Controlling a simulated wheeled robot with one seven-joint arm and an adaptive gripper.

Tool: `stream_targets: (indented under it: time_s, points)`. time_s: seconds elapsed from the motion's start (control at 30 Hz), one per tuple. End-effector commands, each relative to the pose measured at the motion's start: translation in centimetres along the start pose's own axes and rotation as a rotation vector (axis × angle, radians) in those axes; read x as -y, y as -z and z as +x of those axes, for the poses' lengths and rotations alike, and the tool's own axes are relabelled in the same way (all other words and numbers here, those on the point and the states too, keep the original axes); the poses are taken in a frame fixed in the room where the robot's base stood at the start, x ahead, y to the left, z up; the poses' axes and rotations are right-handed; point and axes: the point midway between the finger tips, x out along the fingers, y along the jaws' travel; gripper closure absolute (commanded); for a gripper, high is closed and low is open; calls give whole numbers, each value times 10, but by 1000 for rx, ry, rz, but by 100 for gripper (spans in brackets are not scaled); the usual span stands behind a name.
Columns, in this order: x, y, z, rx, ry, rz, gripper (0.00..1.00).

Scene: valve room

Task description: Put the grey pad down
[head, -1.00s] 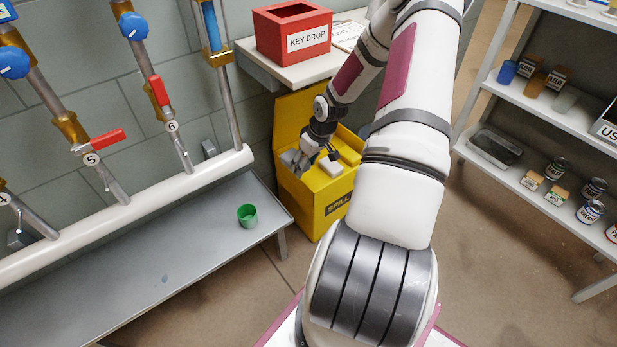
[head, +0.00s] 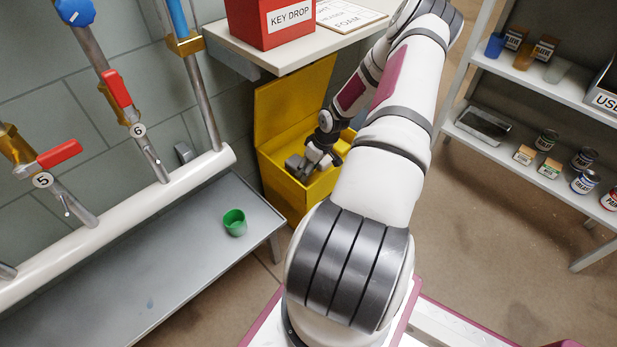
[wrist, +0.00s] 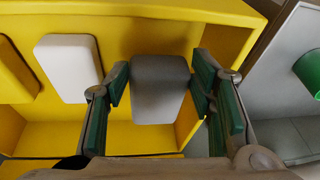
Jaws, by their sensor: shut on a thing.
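The grey pad (wrist: 160,88) is between the two green-lined fingers of my gripper (wrist: 158,92) in the wrist view. The gripper is shut on it. In the head view my gripper (head: 312,166) is at the open yellow spill bin (head: 274,183), and the grey pad (head: 294,163) shows small at its left. In the wrist view the bin's yellow wall (wrist: 150,136) lies around and behind the pad. Whether the pad touches the bin cannot be told.
A white pad (wrist: 68,68) and a yellow pad (wrist: 14,75) lie left of the grey one. A green cup (head: 235,222) stands on the grey bench (head: 150,285). A shelf with the red key drop box (head: 275,22) overhangs the bin's back.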

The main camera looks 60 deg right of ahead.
Motion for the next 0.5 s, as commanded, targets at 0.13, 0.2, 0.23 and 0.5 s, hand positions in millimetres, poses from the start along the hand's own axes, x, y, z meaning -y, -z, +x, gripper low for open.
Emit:
stream_targets:
  time_s: [0.13,0.2,0.23,0.5]
  points:
    - [-1,-6,21,1,2,-1,100]
    - [-2,-9,29,1,2,-1,100]
    - [-2,-9,31,1,2,-1,100]
    - [-3,-9,31,1,1,-1,100]
